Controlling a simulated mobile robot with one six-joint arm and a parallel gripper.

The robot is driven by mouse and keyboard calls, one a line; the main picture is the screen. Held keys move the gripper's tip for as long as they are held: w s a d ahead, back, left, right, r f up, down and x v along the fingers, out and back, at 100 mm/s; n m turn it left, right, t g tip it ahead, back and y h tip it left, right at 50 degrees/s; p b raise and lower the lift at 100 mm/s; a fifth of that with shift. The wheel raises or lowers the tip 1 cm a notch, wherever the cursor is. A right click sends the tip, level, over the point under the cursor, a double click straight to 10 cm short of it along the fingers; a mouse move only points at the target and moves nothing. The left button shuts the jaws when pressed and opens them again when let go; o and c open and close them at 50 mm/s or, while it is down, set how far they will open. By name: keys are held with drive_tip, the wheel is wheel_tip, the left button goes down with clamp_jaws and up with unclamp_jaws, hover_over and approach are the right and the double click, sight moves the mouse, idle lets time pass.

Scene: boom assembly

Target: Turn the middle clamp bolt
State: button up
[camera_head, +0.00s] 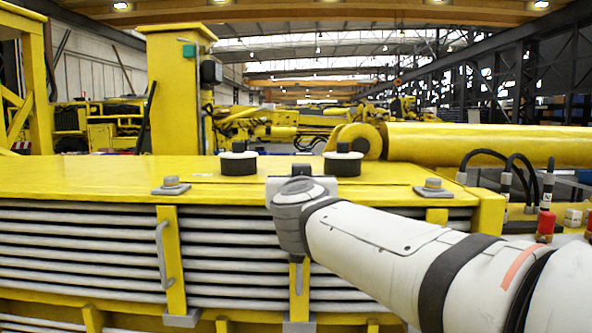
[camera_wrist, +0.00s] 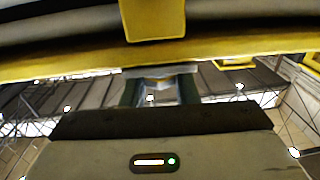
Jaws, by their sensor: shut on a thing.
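The middle clamp bolt (camera_wrist: 157,83) shows only in part in the wrist view, between the two dark fingers of my gripper (camera_wrist: 159,90). The gripper is shut on it, at the edge of the yellow top plate. In the head view my wrist covers the middle bolt and the fingers. The middle clamp's yellow strap (camera_head: 299,290) shows below my wrist, and it also shows at the top of the wrist view (camera_wrist: 153,18). The left clamp bolt (camera_head: 171,182) and the right clamp bolt (camera_head: 432,184) stand upright on grey plates.
The yellow top plate (camera_head: 90,178) lies over stacked grey slats (camera_head: 75,245). Two black round mounts (camera_head: 238,162) (camera_head: 343,163) stand just behind my wrist. A handle (camera_head: 162,250) sticks out at the left strap. Black hoses (camera_head: 490,158) and red fittings (camera_head: 545,225) stand at right.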

drive_tip(key=shift+o, duration=0.2)
drive_tip(key=m+h+p, duration=0.2)
drive_tip(key=h+p, duration=0.2)
drive_tip(key=p, duration=0.1)
drive_tip(key=shift+a+r+m+g, duration=0.25)
drive_tip(key=shift+a+m+g, duration=0.05)
drive_tip(key=shift+a+m, duration=0.1)
drive_tip(key=m+g+h+p, duration=0.1)
drive_tip(key=h+p, duration=0.1)
drive_tip(key=m+g+h+p, duration=0.1)
drive_tip(key=m+h+p, duration=0.1)
drive_tip(key=h+p, duration=0.1)
drive_tip(key=shift+w+a+f+m+h, duration=0.1)
drive_tip(key=shift+w+a+m+h, duration=0.05)
drive_tip(key=shift+m+h, duration=0.15)
drive_tip(key=shift+c, duration=0.2)
drive_tip(key=m+g+h, duration=0.1)
drive_tip(key=h, duration=0.1)
drive_tip(key=m+g+h, duration=0.2)
drive_tip(key=shift+w+a+f, duration=0.1)
drive_tip(key=shift+w+f, duration=0.05)
drive_tip(key=shift+f, duration=0.05)
drive_tip(key=shift+w+r+m+g+h, duration=0.1)
drive_tip(key=shift+m+g+h, duration=1.35)
drive_tip(key=shift+g, duration=0.55)
drive_tip(key=shift+m+g, duration=0.3)
drive_tip(key=shift+m, duration=0.05)
drive_tip(key=shift+r, duration=0.1)
drive_tip(key=o, duration=1)
drive_tip(key=shift+a, duration=0.1)
